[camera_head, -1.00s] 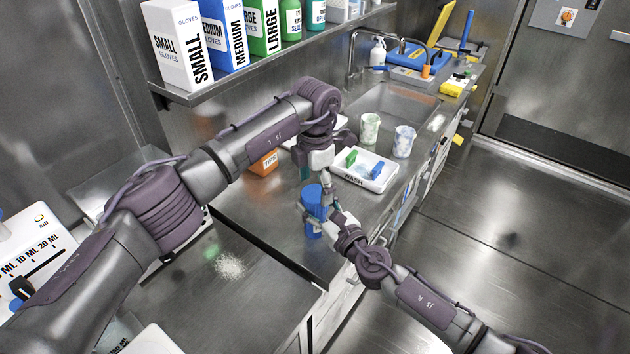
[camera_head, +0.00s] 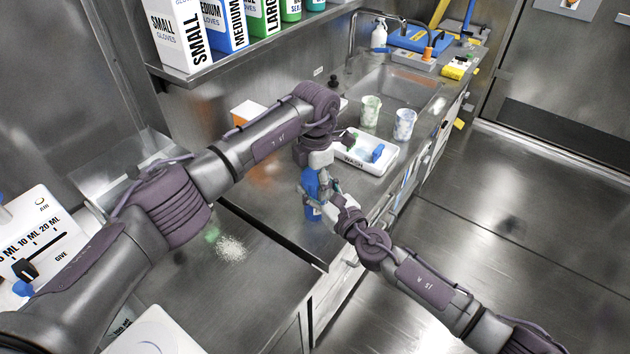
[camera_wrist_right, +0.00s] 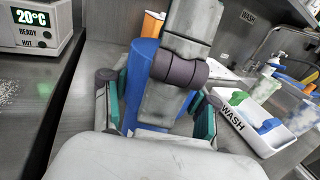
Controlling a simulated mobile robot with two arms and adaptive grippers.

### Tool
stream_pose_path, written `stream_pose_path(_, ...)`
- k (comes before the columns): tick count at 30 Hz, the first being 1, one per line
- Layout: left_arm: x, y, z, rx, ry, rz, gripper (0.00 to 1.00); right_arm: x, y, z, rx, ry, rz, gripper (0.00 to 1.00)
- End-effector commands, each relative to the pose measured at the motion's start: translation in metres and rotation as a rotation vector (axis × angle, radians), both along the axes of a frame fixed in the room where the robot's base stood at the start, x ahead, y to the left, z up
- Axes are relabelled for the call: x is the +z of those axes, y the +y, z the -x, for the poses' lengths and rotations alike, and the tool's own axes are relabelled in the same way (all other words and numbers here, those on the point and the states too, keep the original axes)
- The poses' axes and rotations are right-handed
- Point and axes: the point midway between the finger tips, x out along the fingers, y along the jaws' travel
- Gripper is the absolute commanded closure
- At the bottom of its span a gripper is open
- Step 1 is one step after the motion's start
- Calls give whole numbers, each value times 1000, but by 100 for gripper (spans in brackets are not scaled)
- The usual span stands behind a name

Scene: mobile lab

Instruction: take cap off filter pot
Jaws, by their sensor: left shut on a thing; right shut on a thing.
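The blue filter pot (camera_head: 312,213) stands near the front edge of the steel counter. It also shows in the right wrist view as an upright blue body (camera_wrist_right: 138,75). My left gripper (camera_head: 312,178) comes from above and is shut on the top of the pot, where the cap sits; its fingers hide most of the cap. My right gripper (camera_head: 325,196) reaches in from the right and is shut around the pot's side. In the right wrist view its teal pads flank the pot, and my left gripper (camera_wrist_right: 172,95) covers much of it. I cannot tell whether cap and pot are apart.
A white WASH tray (camera_head: 350,163) with green and blue items lies behind the pot. Two marbled cups (camera_head: 404,124) stand by the sink (camera_head: 390,88). An orange box (camera_head: 247,113) is behind my left arm. White powder (camera_head: 231,248) lies on the counter at left.

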Motion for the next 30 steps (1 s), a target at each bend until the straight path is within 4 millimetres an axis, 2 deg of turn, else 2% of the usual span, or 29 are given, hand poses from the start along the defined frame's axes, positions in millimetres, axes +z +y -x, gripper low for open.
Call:
stream_pose_path(4,0,0,0,20,-1,-1,79,0,0,0,0,0,1,100)
stream_pose_path(12,0,1,0,288,0,-1,77,-1,-1,0,-3,1,1,100)
stream_pose_path(19,0,1,0,296,0,-1,78,-1,-1,-1,-4,1,1,100)
stream_pose_path(20,0,1,0,296,0,-1,34,-1,-1,-1,-4,1,1,100)
stream_pose_path(21,0,1,0,296,0,-1,28,-1,-1,-1,-4,1,1,100)
stream_pose_path(24,0,1,0,294,0,-1,11,-1,-1,-1,-4,0,1,100)
stream_pose_path(30,0,1,0,292,0,-1,11,-1,-1,0,-2,0,1,100)
